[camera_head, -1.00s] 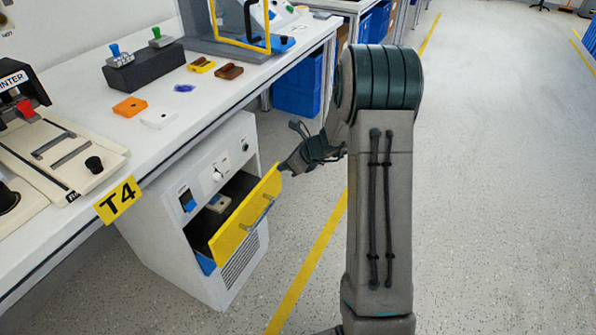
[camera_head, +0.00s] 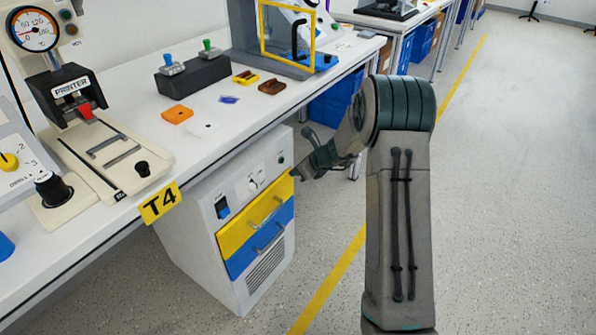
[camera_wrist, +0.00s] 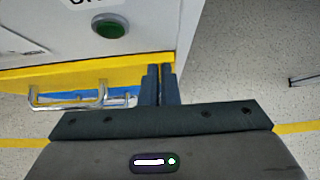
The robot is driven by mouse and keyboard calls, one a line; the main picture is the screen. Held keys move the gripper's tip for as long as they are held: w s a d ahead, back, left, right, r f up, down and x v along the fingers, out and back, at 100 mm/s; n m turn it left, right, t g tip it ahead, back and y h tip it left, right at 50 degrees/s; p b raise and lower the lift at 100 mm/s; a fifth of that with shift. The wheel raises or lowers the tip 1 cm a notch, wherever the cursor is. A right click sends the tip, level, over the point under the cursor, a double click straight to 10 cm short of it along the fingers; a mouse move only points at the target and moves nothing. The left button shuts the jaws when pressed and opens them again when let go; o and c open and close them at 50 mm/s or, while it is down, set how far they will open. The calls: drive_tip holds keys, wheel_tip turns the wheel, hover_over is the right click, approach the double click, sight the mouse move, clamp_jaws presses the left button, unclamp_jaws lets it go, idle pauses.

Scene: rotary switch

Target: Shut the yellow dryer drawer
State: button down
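The yellow dryer drawer (camera_head: 252,225) sits flush in the white cabinet (camera_head: 187,243) under the table, above a blue drawer (camera_head: 261,249). In the wrist view, the yellow drawer's front (camera_wrist: 80,73) runs across the left, with its silver handle (camera_wrist: 70,104) below it. My gripper (camera_head: 297,174) is at the right end of the yellow drawer front in the head view. In the wrist view, my gripper's fingers (camera_wrist: 161,72) are together, with nothing visible between them, at the front's right end. I cannot tell whether the fingertips touch it.
A green button (camera_wrist: 110,27) is on the cabinet face. Open floor lies to the right.

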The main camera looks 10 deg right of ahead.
drive_tip(key=shift+a, duration=0.25)
drive_tip(key=s+d+f+p+v, duration=0.1)
drive_tip(key=v, duration=0.6)
drive_tip(key=d+f+p+v, duration=0.1)
drive_tip(key=p+v, duration=0.1)
drive_tip(key=v, duration=0.4)
drive_tip(key=s+a+r+n+g+h+p, duration=0.15)
drive_tip(key=s+a+r+n+p, duration=0.4)
drive_tip(key=r, duration=0.55)
drive_tip(key=s+a+r+n+g+p, duration=0.2)
drive_tip(key=s+r+n+p, duration=0.6)
drive_tip(key=r, duration=0.4)
drive_tip(key=s+d+r+n+h+p, duration=0.2)
drive_tip(key=s+r+n+h+p, duration=0.3)
drive_tip(key=s+r+n+p, duration=0.6)
drive_tip(key=shift+s+r+n+p, duration=0.3)
drive_tip(key=shift+s+r+n, duration=0.85)
drive_tip(key=shift+s+r, duration=1.6)
